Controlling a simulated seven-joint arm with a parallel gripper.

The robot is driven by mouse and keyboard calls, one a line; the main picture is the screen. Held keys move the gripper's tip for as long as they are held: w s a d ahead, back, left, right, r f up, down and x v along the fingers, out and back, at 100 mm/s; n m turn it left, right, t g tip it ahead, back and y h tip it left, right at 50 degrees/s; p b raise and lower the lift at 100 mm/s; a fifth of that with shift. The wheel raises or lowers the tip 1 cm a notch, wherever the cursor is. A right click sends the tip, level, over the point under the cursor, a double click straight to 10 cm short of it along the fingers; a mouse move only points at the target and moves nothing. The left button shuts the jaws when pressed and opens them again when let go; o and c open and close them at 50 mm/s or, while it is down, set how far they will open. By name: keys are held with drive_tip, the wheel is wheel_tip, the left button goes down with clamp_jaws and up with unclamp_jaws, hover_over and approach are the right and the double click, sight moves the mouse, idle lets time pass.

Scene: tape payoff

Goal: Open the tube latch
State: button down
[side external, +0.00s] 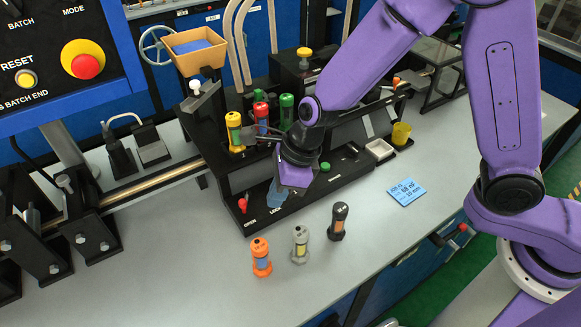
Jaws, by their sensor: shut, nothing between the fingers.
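The tube latch appears to be the small red-knobbed lever (243,204) at the left front of the black station (300,196). Its knob is beside the OPEN label, left of the LOCK label. The fingertips are small and partly hard to make out. A yellow tube (235,132), a red tube (261,110) and a green tube (286,108) stand behind my gripper.
Orange (261,257), grey (300,244) and black (338,221) tubes stand on the bench in front of the station. A blue card (409,191) lies to the right. A tan hopper (195,50) stands behind. The front bench is otherwise clear.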

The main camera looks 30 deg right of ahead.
drive_tip(key=v, duration=0.7)
drive_tip(key=shift+s+r, duration=0.4)
drive_tip(key=shift+a, duration=0.1)
drive_tip(key=s+d+r+n+h, duration=0.1)
drive_tip(key=s+d+n, duration=0.9)
drive_tip(key=n, duration=0.8)
drive_tip(key=s+d+r+n+g+h, duration=0.1)
drive_tip(key=s+d+n+h, duration=0.1)
drive_tip(key=s+d+n, duration=0.7)
drive_tip(key=d+n, duration=0.4)
drive_tip(key=n, duration=0.4)
drive_tip(key=shift+s+d+r+n+g, duration=0.25)
drive_tip(key=shift+s+d+n+g, duration=0.05)
drive_tip(key=shift+s+d+n, duration=0.1)
